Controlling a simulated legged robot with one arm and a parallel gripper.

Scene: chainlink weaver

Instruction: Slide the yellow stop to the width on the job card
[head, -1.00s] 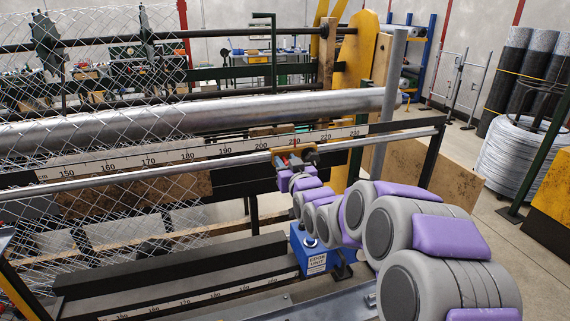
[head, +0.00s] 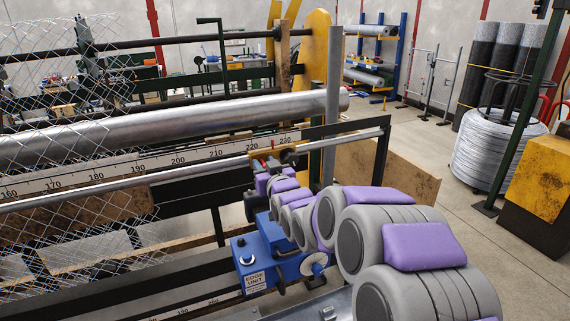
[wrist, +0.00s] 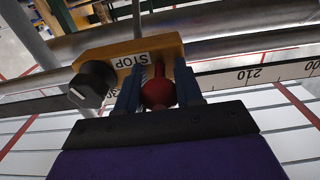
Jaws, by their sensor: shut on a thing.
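The yellow stop (wrist: 130,63), a block labelled STOP, sits on the rail in the wrist view. It has a red ball knob (wrist: 158,93) and a black knob (wrist: 93,84) with a white mark at its left. My gripper (wrist: 157,84) is shut on the red knob, one blue finger on each side. In the head view the stop (head: 262,157) is small and partly hidden by my arm, below the scale (head: 200,152) between about 220 and 230. In the wrist view the stop covers part of the scale, with 210 readable to its right. No job card is readable.
A steel roller (head: 180,117) lies behind the scale and a thin rail (head: 345,140) runs past the stop. A blue edge unit (head: 262,270) stands low beneath my arm. Chain-link mesh (head: 70,200) hangs at left. A vertical grey post (head: 333,110) stands just right of the stop.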

